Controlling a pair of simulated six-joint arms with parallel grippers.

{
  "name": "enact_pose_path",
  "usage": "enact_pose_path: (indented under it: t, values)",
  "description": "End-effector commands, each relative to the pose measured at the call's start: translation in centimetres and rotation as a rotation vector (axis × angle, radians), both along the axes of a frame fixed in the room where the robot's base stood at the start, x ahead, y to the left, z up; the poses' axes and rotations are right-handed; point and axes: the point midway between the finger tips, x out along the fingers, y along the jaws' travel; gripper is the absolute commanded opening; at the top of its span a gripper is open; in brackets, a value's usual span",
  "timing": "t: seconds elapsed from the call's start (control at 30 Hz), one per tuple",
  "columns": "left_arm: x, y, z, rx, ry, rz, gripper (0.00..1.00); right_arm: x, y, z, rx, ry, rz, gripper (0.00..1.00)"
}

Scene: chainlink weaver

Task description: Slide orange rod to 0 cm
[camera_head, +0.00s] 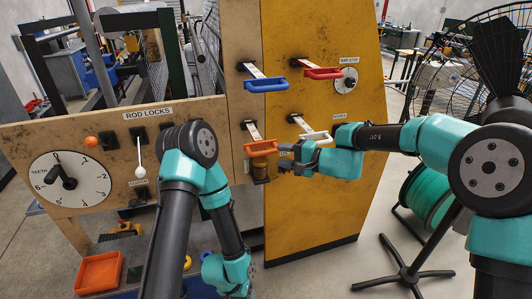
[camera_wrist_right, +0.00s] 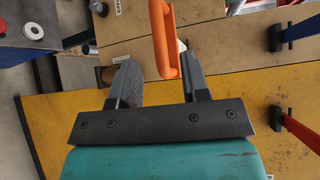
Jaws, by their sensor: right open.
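The orange rod's U-shaped handle (camera_head: 261,147) stands out from the wooden panel on a white scale strip, below the blue handle. My right gripper (camera_head: 284,156) is just right of it, its jaws pointing left. In the right wrist view the orange handle (camera_wrist_right: 165,45) reaches down between the tips of my open right gripper (camera_wrist_right: 160,75). It lies close to the right finger, with a gap to the left finger; whether it touches is unclear. My left arm stands in front of the panel, but its gripper jaws do not show.
A blue handle (camera_head: 265,85), a red handle (camera_head: 322,74) and a white handle (camera_head: 314,137) stick out nearby. The rod locks have an orange knob (camera_head: 91,141) and a white-knobbed lever (camera_head: 140,172). A TEETH dial (camera_head: 85,190) is at left. A brown cylinder (camera_head: 260,169) sits below the orange handle.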

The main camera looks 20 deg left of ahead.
Motion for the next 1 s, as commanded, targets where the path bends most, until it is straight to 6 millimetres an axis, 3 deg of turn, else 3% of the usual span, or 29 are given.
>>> enact_pose_path:
  t: [0.33,0.77,1.0]
  values:
    - [0.0,0.0,0.0,0.0,0.0,0.0,0.59,0.6,5.2,-0.8,-0.001,0.0,0.001,0.42]
    - [0.0,0.0,0.0,0.0,0.0,0.0,0.59,0.7,6.2,-0.9,0.0,0.001,0.0,0.42]
    - [0.0,0.0,0.0,0.0,0.0,0.0,0.59,0.7,6.2,-0.9,0.0,0.001,0.0,0.2]
